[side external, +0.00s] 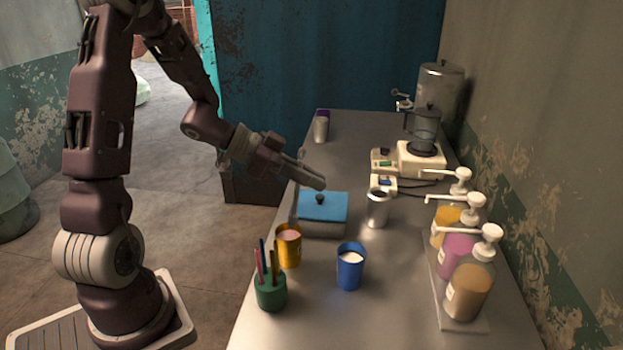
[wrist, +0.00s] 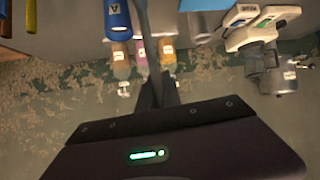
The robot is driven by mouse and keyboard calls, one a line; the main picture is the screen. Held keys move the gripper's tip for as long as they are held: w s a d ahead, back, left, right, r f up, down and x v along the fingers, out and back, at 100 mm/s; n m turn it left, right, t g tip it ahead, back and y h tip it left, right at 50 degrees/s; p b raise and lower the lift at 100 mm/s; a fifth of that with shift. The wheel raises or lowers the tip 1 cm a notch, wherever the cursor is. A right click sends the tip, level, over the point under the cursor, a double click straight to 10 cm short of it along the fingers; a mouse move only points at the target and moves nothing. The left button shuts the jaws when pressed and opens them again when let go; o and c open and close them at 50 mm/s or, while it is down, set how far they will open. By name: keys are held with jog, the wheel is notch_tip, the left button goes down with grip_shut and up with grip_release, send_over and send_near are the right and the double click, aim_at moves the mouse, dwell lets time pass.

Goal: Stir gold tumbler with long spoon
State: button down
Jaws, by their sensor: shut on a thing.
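The gold tumbler (side external: 288,248) stands upright near the left edge of the table, with pale pinkish contents at its top. My gripper (side external: 316,180) is above and behind it, over the blue-lidded box. My gripper is shut on the long spoon (wrist: 146,45), a thin grey shaft that runs up and out of the top of the wrist view. In the side view the spoon hangs roughly upright beside the box's left side. Its lower end is hard to make out, but it appears apart from the tumbler.
A green holder (side external: 271,293) with coloured sticks stands in front of the gold tumbler. A blue tumbler (side external: 350,270) with white contents is to the right. The blue-lidded box (side external: 322,222), a silver canister (side external: 377,210) and pump bottles (side external: 470,285) stand nearby.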

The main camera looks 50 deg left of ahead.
aim_at(303, 152)
jog(key=shift+r, duration=2.55)
